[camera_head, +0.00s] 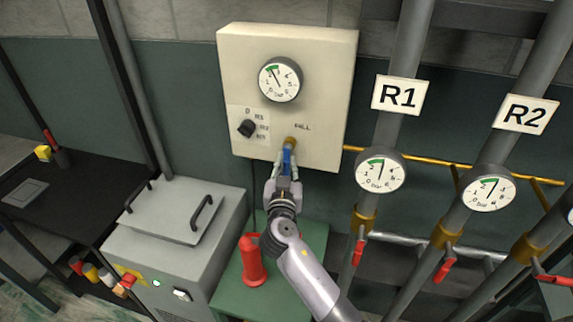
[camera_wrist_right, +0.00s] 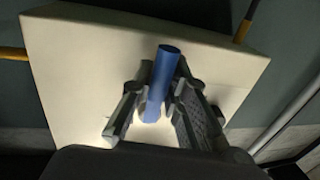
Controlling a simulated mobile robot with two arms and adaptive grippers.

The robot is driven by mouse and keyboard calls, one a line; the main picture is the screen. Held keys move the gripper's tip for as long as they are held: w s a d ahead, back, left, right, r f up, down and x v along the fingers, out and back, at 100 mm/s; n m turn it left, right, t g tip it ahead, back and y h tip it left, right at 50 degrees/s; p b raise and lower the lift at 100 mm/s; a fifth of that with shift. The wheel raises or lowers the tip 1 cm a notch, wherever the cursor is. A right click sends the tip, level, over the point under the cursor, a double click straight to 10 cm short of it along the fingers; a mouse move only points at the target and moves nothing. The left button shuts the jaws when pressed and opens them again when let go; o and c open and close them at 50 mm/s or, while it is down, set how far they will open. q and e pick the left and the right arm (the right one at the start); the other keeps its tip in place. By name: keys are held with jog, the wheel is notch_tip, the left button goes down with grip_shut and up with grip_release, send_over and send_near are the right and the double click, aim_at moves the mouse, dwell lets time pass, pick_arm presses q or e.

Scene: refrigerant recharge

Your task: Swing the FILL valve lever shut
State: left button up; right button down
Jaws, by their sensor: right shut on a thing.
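The FILL valve lever (camera_head: 287,157) is a blue bar below the "FILL" label on the cream panel box (camera_head: 318,70). It hangs down from a brass fitting (camera_head: 290,142). My right gripper (camera_head: 284,178) is at the lever, with its fingers on either side of it. In the right wrist view the blue lever (camera_wrist_right: 162,80) lies between the two fingers of the right gripper (camera_wrist_right: 160,100), which is shut on it. The lever's lower end is hidden by the gripper. My left gripper is not in view.
The panel has a gauge (camera_head: 280,79) and a black selector knob (camera_head: 247,128). A red cylinder (camera_head: 252,262) stands on a green surface beside my right arm. A grey machine (camera_head: 170,250) is at the left. Pipes R1 (camera_head: 408,45) and R2 (camera_head: 540,75) with red levers stand at the right.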

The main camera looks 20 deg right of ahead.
dwell(0.7)
jog(key=shift+s+r+n, duration=0.1)
jog(key=shift+n, duration=0.2)
jog(key=shift+s+d+r+n+p, duration=0.1)
jog(key=shift+d+n+p, duration=0.2)
jog(key=shift+n, duration=0.1)
jog(key=shift+s+d+r+n+g+p, duration=0.1)
jog(key=shift+s+d+n+g+p, duration=0.15)
jog(key=shift+n+p, duration=0.45)
jog(key=shift+s+d+r+n+g+p, duration=0.15)
jog(key=shift+d+n+g+p, duration=0.15)
jog(key=shift+n, duration=0.65)
jog(key=shift+s+d+r+n+g+p, duration=0.1)
jog(key=shift+s+d+n+g+p, duration=0.1)
jog(key=shift+n+p, duration=0.5)
jog(key=shift+n, duration=0.25)
jog(key=c, duration=1.6)
grip_release()
jog(key=shift+o, duration=0.2)
jog(key=shift+f, duration=0.1)
